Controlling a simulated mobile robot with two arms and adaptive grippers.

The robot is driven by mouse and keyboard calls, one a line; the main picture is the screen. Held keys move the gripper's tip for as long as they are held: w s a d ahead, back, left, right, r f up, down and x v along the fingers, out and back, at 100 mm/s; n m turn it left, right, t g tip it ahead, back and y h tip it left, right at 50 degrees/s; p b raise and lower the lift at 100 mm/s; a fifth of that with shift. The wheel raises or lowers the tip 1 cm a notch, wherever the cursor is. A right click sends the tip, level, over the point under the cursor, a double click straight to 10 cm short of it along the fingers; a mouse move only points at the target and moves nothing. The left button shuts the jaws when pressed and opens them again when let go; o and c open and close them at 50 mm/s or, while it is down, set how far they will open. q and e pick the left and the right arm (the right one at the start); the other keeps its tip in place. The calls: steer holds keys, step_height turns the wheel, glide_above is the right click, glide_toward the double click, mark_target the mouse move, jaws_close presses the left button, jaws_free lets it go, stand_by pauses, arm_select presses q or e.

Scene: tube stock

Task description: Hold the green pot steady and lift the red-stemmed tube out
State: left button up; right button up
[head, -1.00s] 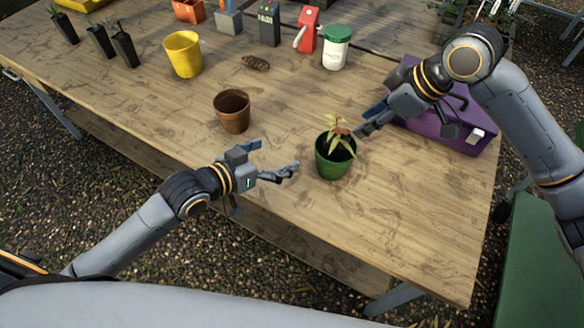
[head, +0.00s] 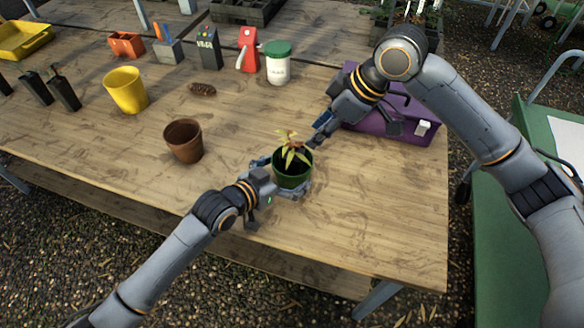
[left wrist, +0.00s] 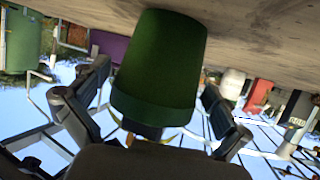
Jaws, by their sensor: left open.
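The green pot (head: 293,178) stands upright near the front of the table. A seedling with yellow-green leaves and a reddish stem (head: 288,148) rises from it; its tube is mostly hidden inside the pot. My left gripper (head: 279,178) is open, with one finger on each side of the pot. In the left wrist view the pot (left wrist: 160,65) appears upside down between the spread fingers, with gaps visible on both sides. My right gripper (head: 320,132) is just right of the leaves, above the pot's rim; I cannot tell whether it is open.
A brown pot (head: 183,142) stands to the left and a yellow pot (head: 125,92) beyond it. A purple toolbox (head: 400,125) is behind my right gripper. A white jar with a green lid (head: 278,68) stands farther back. The table's right front is clear.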

arm_select(q)
steer(key=shift+x, duration=0.95)
steer(key=c, duration=1)
